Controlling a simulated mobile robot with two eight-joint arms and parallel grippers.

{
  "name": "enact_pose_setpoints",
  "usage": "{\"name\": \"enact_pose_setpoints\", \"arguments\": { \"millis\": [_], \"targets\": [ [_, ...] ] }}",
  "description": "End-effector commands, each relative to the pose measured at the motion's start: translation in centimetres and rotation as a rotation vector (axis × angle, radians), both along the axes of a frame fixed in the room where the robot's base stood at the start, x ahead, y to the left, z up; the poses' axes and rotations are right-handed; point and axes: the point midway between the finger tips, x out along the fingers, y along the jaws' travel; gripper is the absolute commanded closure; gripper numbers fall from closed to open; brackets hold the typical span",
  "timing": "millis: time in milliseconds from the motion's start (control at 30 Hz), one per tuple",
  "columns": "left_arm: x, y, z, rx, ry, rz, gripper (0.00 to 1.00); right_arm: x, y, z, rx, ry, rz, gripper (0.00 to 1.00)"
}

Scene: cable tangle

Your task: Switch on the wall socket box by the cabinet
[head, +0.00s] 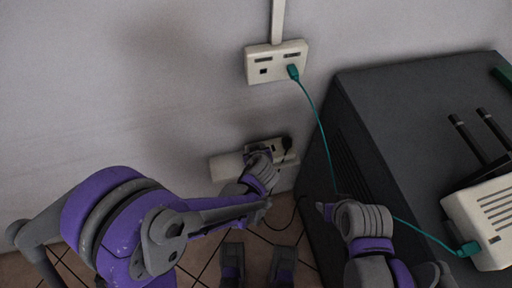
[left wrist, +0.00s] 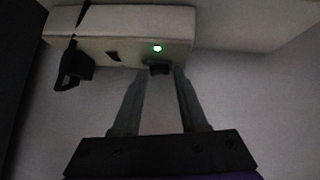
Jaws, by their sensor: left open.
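The pale wall socket box (head: 226,167) is fixed low on the wall, left of the cabinet. In the left wrist view the socket box (left wrist: 110,22) shows a lit green lamp (left wrist: 158,48), with a small dark switch (left wrist: 159,68) just under it. A black plug (left wrist: 72,68) sits in the box; it also shows in the head view (head: 287,143). My left gripper (head: 258,152) is at the box's face, open, with a fingertip on either side of the switch (left wrist: 157,74); contact is unclear. My right gripper (head: 325,211) is near the cabinet, its opening unclear.
An upper wall outlet (head: 262,71) holds a teal cable's plug (head: 293,72). The teal cable (head: 325,140) runs to a pale router (head: 485,215) on the dark cabinet (head: 395,110). A black cord (head: 290,222) hangs near the tiled floor.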

Motion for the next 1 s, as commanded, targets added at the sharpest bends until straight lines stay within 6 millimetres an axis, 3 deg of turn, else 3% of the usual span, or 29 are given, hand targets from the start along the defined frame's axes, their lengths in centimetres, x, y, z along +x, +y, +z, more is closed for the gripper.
{"name": "enact_pose_setpoints", "arguments": {
  "millis": [533,700,1000],
  "targets": [
    [-6.5,-1.0,6.6,0.000,-0.001,-0.003,0.57,0.0,0.0,2.6,0.000,-0.009,0.000,0.50],
    [-7.5,-1.1,7.4,-0.001,0.001,-0.001,0.57,0.0,0.0,2.9,0.000,-0.010,0.000,0.50],
    [-7.6,-1.1,7.5,-0.001,0.000,0.001,0.57,0.0,0.0,2.9,0.000,-0.010,0.000,0.50]
  ]
}}
